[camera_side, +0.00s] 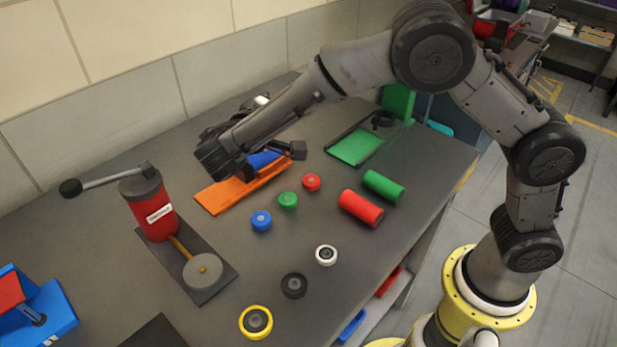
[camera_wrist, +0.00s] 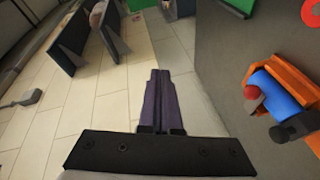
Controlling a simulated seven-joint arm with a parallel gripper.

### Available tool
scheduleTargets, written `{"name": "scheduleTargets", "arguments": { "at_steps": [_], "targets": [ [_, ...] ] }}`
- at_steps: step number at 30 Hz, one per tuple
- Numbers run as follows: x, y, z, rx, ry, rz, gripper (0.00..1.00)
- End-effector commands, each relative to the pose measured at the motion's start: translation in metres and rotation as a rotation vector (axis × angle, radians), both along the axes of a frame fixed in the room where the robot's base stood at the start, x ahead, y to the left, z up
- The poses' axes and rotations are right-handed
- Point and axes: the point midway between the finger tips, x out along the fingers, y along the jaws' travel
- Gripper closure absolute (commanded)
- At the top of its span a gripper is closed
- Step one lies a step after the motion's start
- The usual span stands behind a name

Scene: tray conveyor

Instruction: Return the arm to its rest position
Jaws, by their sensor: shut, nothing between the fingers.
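My gripper (camera_wrist: 160,75) shows in the wrist view with its two dark fingers together and nothing between them. Floor tiles lie beyond the fingertips in that view. In the side view my arm reaches from the yellow base at the right, over the bench, with its wrist low at the left above the orange holder (camera_side: 222,197). The fingers cannot be made out there. A blue cylinder (camera_side: 263,158) lies in the orange holder, partly hidden by my wrist. The wrist view shows the holder (camera_wrist: 292,74) and the blue cylinder (camera_wrist: 277,92) at the right, apart from the fingers.
A red press (camera_side: 155,212) with a long lever stands at the left of the bench. Red (camera_side: 361,208) and green (camera_side: 384,186) cylinders lie at the right. Several small coloured caps sit mid-bench. A green tray (camera_side: 357,147) is behind. The wall runs along the back.

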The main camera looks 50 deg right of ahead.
Motion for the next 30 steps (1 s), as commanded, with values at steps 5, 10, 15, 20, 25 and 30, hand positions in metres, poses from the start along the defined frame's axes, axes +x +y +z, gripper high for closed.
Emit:
{"name": "scheduleTargets", "arguments": {
  "at_steps": [5, 10, 15, 20, 25, 30],
  "targets": [
    [-0.053, -0.084, 0.048, 0.229, 0.0, -0.167, 1.0],
    [-0.122, -0.135, 0.064, 0.471, 0.019, -0.257, 1.0],
    [-0.194, -0.155, 0.059, 0.732, 0.022, -0.266, 1.0],
    [-0.252, -0.144, 0.042, 0.973, -0.001, -0.19, 1.0],
    [-0.288, -0.111, 0.016, 1.183, -0.035, -0.026, 1.0],
    [-0.295, -0.073, -0.008, 1.312, -0.01, 0.167, 1.0]
  ]
}}
